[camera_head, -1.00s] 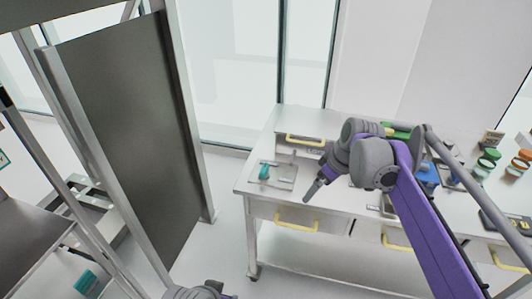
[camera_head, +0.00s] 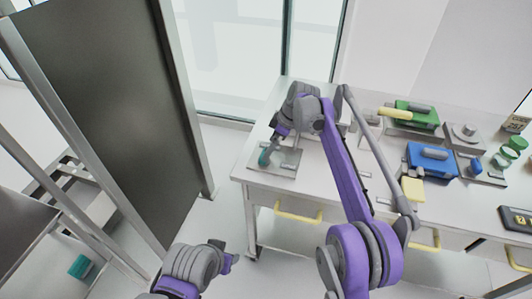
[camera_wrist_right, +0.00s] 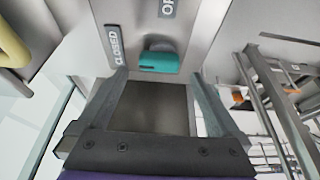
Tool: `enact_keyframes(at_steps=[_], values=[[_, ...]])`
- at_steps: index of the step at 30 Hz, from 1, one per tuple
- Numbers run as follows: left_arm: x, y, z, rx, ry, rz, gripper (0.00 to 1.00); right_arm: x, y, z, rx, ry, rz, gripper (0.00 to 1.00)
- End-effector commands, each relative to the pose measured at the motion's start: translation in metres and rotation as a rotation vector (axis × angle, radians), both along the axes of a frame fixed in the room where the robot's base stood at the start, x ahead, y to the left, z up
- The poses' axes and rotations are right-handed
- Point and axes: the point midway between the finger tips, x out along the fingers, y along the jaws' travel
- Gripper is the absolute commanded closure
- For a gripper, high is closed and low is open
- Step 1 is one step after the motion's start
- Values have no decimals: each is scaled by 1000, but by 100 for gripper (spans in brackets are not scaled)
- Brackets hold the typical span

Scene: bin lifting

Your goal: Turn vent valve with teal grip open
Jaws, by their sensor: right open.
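The teal grip (camera_head: 264,157) of the vent valve sits on a grey metal plate (camera_head: 286,167) at the left end of the bench. My right gripper (camera_head: 267,148) is close to the grip from above. In the right wrist view, the teal grip (camera_wrist_right: 160,62) lies ahead of and between the open fingers of my right gripper (camera_wrist_right: 158,77); I cannot tell if they touch it. A CLOSED label (camera_wrist_right: 115,45) is left of the grip, and a partly cut-off label starting "OP" (camera_wrist_right: 168,8) is above it. My left gripper (camera_head: 228,256) is low, away from the bench; its jaw state is unclear.
The white bench (camera_head: 350,185) has yellow drawer handles (camera_head: 297,216) along its front. A green block (camera_head: 415,115), a blue block (camera_head: 432,157) and several round jars stand to the right. A dark panel (camera_head: 110,100) stands left of the bench, with a gap between.

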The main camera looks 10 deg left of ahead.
Motion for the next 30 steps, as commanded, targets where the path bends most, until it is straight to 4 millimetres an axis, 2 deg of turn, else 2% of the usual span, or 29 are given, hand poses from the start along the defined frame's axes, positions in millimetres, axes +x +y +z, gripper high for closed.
enact_keyframes(at_steps=[3, 7, 19, 20, 30], values=[[-1, 0, -3, 0, 1, 0, 50, 0, 8, -20, 0, 0, 1, 0], [-1, 0, -3, 0, 2, 0, 50, 0, 14, -33, 0, 0, 1, 0], [-1, 0, -4, 0, 2, 0, 50, 1, 17, -40, 0, 0, -1, 0], [-1, 0, -4, 0, 2, 0, 50, 1, 17, -40, 0, 0, -1, 4], [-1, 0, -4, 0, 2, 0, 50, 1, 17, -40, 0, 0, -1, 65]])
